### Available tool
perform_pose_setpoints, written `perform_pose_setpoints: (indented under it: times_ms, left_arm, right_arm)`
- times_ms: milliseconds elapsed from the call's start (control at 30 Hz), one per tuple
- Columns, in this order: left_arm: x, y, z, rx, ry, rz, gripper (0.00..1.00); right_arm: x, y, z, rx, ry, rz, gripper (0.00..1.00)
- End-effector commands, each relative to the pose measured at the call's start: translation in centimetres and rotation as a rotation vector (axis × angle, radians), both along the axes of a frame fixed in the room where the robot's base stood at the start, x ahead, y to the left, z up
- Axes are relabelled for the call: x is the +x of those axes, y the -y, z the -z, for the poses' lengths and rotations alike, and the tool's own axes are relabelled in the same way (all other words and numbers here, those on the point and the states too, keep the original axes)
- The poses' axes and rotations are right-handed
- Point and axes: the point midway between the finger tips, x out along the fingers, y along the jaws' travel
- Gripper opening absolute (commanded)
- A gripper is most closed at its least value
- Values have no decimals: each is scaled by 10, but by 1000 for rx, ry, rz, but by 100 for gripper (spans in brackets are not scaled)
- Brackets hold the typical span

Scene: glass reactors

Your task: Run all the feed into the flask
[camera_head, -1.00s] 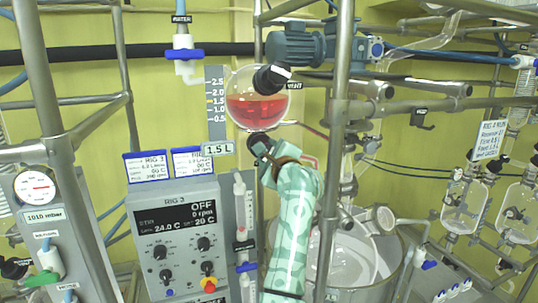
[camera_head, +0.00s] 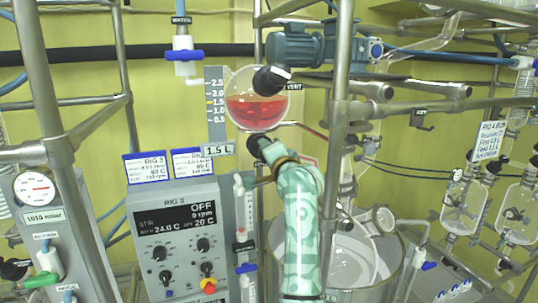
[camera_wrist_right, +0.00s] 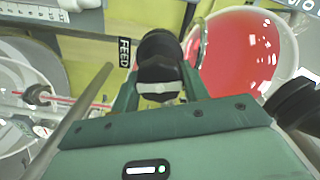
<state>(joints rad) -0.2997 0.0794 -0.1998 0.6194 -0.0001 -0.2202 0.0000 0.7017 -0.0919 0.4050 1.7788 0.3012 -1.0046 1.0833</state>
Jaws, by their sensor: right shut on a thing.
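The round glass feed vessel (camera_head: 257,98) holds red liquid, its level near the 1.5 mark of the scale (camera_head: 215,104). In the right wrist view the red vessel (camera_wrist_right: 238,50) fills the upper right. My right gripper (camera_head: 258,143) is just below the vessel. In the wrist view my right gripper (camera_wrist_right: 160,88) is shut on a black knob (camera_wrist_right: 157,58) beside a FEED label (camera_wrist_right: 124,52). The large glass flask (camera_head: 352,262) stands low, right of my arm, partly hidden by the arm and a post. My left gripper is not in view.
A black VENT knob (camera_head: 271,79) sits at the vessel's upper right. The RIG 3 control box (camera_head: 180,240) stands left of my arm and reads OFF, 0 rpm. A steel post (camera_head: 340,130) rises close to the right of the vessel.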

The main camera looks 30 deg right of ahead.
Motion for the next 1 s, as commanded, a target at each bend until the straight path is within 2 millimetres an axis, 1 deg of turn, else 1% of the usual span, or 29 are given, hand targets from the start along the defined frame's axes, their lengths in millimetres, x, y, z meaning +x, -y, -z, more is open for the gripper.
perform_pose_setpoints:
  times_ms: [33,1000]
  left_arm:
    - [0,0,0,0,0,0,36]
    - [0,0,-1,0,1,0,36]
  right_arm:
    - [0,1,-4,-45,-3,2,22]
    - [0,-2,-9,-940,-213,8,22]
